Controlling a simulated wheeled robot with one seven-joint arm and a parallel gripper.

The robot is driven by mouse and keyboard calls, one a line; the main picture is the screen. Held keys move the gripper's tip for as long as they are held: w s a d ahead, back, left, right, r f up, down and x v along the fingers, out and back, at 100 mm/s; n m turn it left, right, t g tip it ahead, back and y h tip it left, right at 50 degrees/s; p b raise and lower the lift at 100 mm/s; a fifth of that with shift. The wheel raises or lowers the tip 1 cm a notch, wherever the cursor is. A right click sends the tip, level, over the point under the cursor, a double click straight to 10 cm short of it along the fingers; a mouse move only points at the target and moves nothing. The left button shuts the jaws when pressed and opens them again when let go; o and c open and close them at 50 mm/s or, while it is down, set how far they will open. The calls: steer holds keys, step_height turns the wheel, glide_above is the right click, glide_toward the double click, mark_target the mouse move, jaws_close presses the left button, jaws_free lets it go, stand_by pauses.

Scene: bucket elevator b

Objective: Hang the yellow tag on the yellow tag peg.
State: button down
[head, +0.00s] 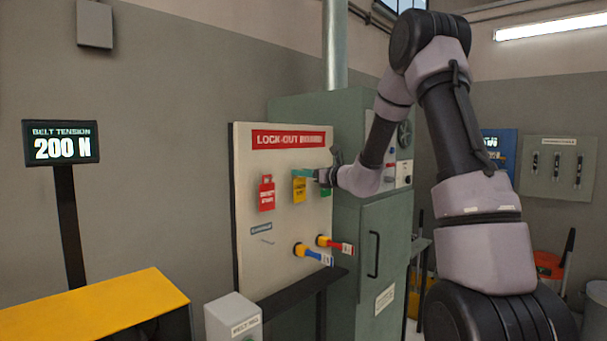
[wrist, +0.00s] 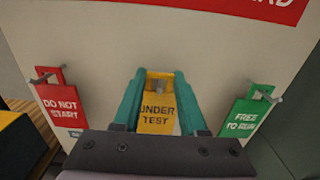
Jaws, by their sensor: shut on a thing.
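The yellow tag (wrist: 157,112), reading "UNDER TEST", is upright in front of the white lock-out board (head: 285,275), between a red tag and a green tag. It also shows in the head view (head: 299,190). My gripper (wrist: 158,82) has its teal fingers along both sides of the yellow tag and is shut on it. In the head view my gripper (head: 302,173) reaches in from the right at the tag's top. I cannot tell whether the peg passes through the tag's loop.
A red "DO NOT START" tag (wrist: 60,100) hangs on the left, and a green "FREE TO RUN" tag (wrist: 248,115) hangs on the right. Blue (head: 312,253) and red (head: 334,243) handled items stick out lower on the board. A green cabinet (head: 385,230) stands close on the right.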

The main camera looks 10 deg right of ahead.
steer(key=shift+c, duration=1.8)
jaws_free()
steer(key=v, duration=1)
steer(key=s+a+r+n+g, duration=0.1)
steer(key=s+a+n+g, duration=0.5)
steer(key=s, duration=0.4)
steer(key=s+a+r+n+g, duration=0.2)
steer(key=s+a+n+g, duration=0.1)
steer(key=s+n, duration=0.6)
steer(key=s+d+n+t+h, duration=0.1)
steer(key=s+d+n+h, duration=0.7)
steer(key=s, duration=0.6)
steer(key=shift+d+f+n+t+h, duration=0.3)
steer(key=shift+d+n, duration=0.5)
steer(key=shift+n, duration=0.1)
